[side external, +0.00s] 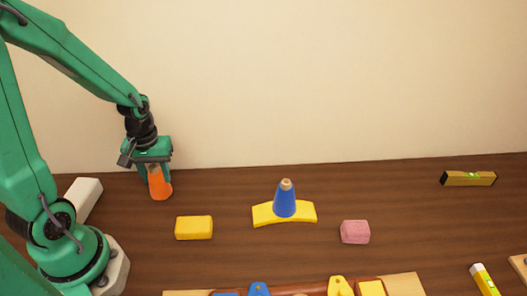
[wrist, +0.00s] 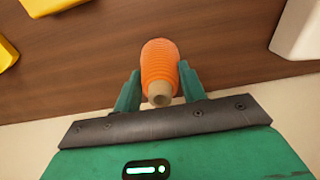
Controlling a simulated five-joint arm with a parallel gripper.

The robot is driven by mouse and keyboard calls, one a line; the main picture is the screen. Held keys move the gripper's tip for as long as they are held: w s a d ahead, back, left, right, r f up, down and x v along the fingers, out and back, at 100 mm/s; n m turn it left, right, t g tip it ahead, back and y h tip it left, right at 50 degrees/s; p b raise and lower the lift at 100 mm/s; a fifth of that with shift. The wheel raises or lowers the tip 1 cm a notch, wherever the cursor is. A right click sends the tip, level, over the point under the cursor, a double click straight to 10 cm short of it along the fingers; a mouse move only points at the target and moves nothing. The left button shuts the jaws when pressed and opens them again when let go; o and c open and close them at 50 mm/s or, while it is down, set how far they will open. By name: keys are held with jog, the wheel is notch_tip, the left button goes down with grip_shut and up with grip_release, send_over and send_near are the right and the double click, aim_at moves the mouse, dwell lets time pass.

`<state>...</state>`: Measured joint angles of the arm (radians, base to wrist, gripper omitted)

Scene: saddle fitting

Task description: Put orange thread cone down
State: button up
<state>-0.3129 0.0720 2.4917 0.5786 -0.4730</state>
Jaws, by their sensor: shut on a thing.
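The orange thread cone (side external: 160,186) stands upright, or close to it, at the left rear of the wooden table in the side view. My gripper (side external: 155,172) is above and around its upper part, shut on it. In the wrist view the orange thread cone (wrist: 160,65) sits between the two green fingers of my gripper (wrist: 160,90), its tan tip toward the camera. Its base looks at or very near the table top; I cannot tell whether it touches.
A yellow block (side external: 194,228) lies right of the cone. Further right, a blue thread cone (side external: 285,200) stands on a yellow curved saddle (side external: 268,215). A pink block (side external: 355,232), a spirit level (side external: 468,178) and a white block (side external: 84,199) also lie on the table (side external: 240,192).

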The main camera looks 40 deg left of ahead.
jog(key=shift+f, duration=0.2)
jog(key=o, duration=1)
jog(key=shift+r, duration=6.1)
jog(key=shift+d+r, duration=0.1)
jog(key=shift+s+d+r+m+t, duration=0.45)
jog(key=shift+d+r+m+t, duration=0.5)
jog(key=shift+d+r+m, duration=0.45)
jog(key=shift+s+d+r+m+t, duration=0.45)
jog(key=shift+d+r+m+t, duration=0.5)
jog(key=shift+d+m, duration=0.5)
jog(key=shift+s+d+r+m+t, duration=0.45)
jog(key=shift+d+r+m+t, duration=0.6)
jog(key=shift+m, duration=0.6)
